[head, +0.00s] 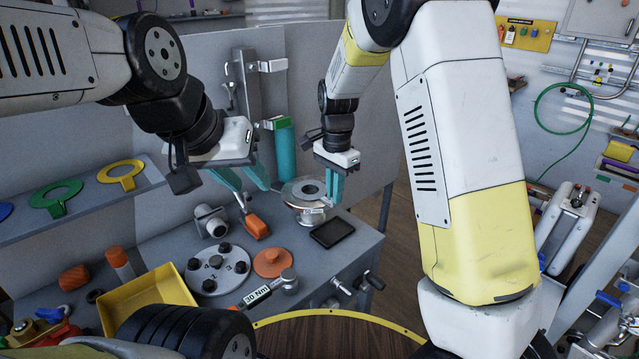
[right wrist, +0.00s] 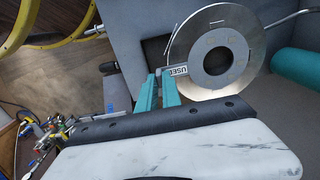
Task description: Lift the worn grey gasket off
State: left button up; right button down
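The worn grey gasket (head: 298,188) is a flat ring lying on a silver flange (head: 309,217) near the bench's far right. In the right wrist view the grey ring (right wrist: 204,43) lies face up within the silver rim, its tab (right wrist: 179,71) marked "USED". My right gripper (head: 332,200) points down at the tab. Its teal fingers (right wrist: 159,76) are close together with a narrow gap, at the tab's outer end. I cannot tell whether they grip it.
A dark tray (head: 332,233) lies right of the flange. A teal cylinder (head: 285,152) stands behind it. A bolted grey disc (head: 218,268), an orange disc (head: 272,263) and a yellow bin (head: 147,300) are nearer. Green (head: 56,194) and yellow (head: 122,175) rings lie on the left shelf.

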jog(key=shift+r, duration=0.1)
jog(key=shift+r, duration=0.55)
notch_tip(320, 180, up, 2)
jog(key=shift+r, duration=0.1)
jog(key=s+a+r, duration=0.1)
jog(key=s+a, duration=0.1)
jog(key=s, duration=0.5)
jog(key=s+a+r, duration=0.1)
jog(key=s+a, duration=0.1)
jog(key=s, duration=0.6)
jog(key=shift+s+a+r, duration=0.2)
jog(key=shift+a+r, duration=0.05)
jog(key=shift+r, duration=0.1)
jog(key=shift+f, duration=0.1)
